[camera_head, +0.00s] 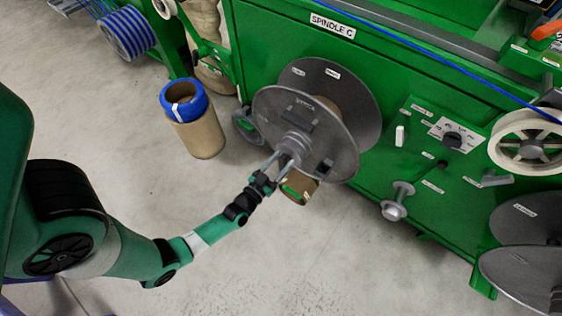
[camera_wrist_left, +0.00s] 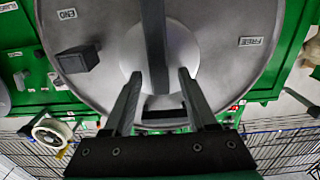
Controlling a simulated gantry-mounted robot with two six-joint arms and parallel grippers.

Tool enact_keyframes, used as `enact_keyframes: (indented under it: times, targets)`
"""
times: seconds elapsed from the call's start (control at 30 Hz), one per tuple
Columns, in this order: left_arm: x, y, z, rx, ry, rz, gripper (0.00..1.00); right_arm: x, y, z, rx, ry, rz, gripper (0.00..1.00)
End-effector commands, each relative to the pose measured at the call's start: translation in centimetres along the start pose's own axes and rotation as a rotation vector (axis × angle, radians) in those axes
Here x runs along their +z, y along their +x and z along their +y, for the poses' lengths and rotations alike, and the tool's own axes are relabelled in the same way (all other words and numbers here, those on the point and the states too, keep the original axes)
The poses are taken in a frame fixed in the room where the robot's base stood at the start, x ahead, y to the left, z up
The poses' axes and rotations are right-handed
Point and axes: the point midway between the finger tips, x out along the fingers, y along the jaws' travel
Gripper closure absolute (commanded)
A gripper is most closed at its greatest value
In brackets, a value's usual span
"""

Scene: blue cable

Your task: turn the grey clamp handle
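The grey clamp handle shows in the left wrist view as a dark straight bar (camera_wrist_left: 155,40) across the pale round hub of a grey disc. In the head view the hub (camera_head: 296,143) stands out from the front of the large grey reel disc (camera_head: 342,150); the handle itself is hard to make out there. My left gripper (camera_head: 281,160) is at the hub, reaching up from the lower left. In the left wrist view its two fingers (camera_wrist_left: 159,74) are apart, one on each side of the bar's lower end, with gaps visible. My right gripper is not in view.
The green machine (camera_head: 262,45) stands behind the reel, with a dial (camera_head: 453,140) and a white spool (camera_head: 532,143) to the right. The floor below is mostly clear.

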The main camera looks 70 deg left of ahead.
Motion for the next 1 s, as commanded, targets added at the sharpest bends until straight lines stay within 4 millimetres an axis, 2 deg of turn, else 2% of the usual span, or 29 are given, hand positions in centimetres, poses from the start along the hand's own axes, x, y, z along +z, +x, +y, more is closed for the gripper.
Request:
enact_keyframes:
  times: [0.03,0.3,0.33,1.0]
  targets:
    - [0.01,-0.02,0.01,0.0,0.0,0.0,0.5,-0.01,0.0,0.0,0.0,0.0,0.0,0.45]
    - [0.02,-0.04,0.01,0.0,0.0,0.0,0.98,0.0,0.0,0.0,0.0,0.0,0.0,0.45]
    - [0.01,-0.04,0.01,0.0,0.0,0.0,1.0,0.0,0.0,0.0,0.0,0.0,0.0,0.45]
    - [0.02,-0.06,0.01,0.0,0.0,0.0,1.0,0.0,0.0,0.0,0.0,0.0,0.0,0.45]
